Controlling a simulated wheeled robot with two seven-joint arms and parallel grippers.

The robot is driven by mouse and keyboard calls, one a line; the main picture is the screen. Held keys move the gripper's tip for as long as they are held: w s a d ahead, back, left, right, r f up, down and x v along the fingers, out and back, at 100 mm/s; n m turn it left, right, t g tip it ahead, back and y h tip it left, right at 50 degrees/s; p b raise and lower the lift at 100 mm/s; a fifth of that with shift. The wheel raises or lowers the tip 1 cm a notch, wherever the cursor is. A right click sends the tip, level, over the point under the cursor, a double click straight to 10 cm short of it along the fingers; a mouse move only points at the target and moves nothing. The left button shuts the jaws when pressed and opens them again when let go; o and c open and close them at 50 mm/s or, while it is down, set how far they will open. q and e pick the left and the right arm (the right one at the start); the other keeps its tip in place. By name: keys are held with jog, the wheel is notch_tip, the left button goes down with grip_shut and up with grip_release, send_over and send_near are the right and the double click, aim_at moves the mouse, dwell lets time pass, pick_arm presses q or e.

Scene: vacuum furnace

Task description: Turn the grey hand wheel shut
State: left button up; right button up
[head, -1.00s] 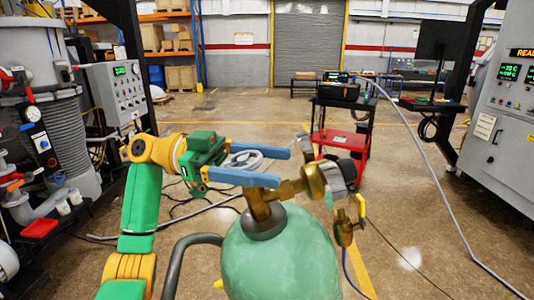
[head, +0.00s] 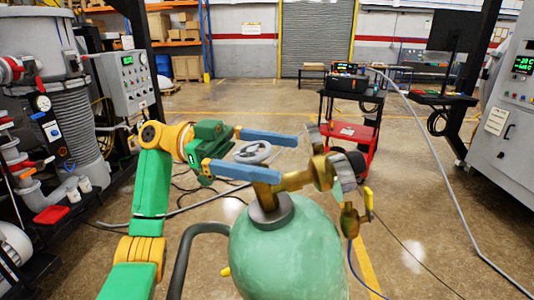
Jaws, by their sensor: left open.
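The grey hand wheel (head: 253,152) sits above the brass valve (head: 265,195) on top of the green gas cylinder (head: 288,255). My left gripper (head: 289,159) comes in from the left and is open, its two blue fingers spread around the wheel. One finger passes on the far side of the wheel and the other on the near side. The near finger hides part of the valve stem below the wheel. I see a gap to the far finger; I cannot tell whether the near finger touches the rim. My right gripper is not in view.
A brass regulator with gauges (head: 330,172) stands right of the wheel, close to the fingertips. A small brass valve with a yellow lever (head: 354,215) hangs below it. A dark curved handle (head: 190,245) stands left of the cylinder. A red and black cart (head: 350,132) stands behind.

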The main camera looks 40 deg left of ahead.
pick_arm(q)
jog(key=v, duration=0.6)
jog(key=shift+a+b, duration=0.4)
jog(key=shift+b, duration=0.05)
